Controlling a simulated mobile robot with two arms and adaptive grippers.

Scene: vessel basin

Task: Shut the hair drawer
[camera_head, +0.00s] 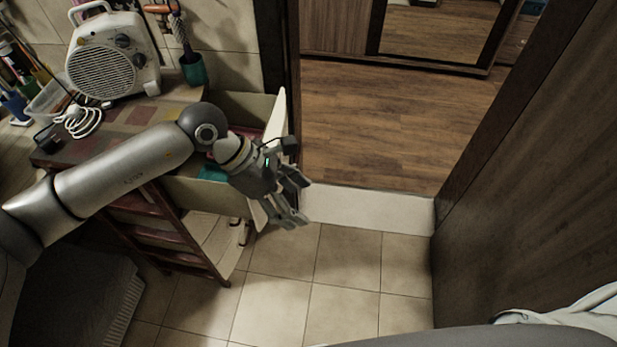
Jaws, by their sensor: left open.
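The hair drawer (193,195) stands pulled out of the cabinet under the tiled counter. Its pale front panel (276,118) faces right, toward the doorway. A teal item and a reddish item show inside it. My left arm reaches over the drawer from the left. My left gripper (290,205) is open and empty, its fingers pointing down and right just beyond the front panel. The gripper hides part of the panel, and I cannot tell whether it touches it. My right gripper is not in view.
A white fan heater (113,56), a teal brush cup (193,69) and a coiled white cable (83,121) sit on the counter. An open doorway with wooden floor (390,125) lies beyond. A dark door (540,180) stands at right. The tiled floor (335,285) is clear.

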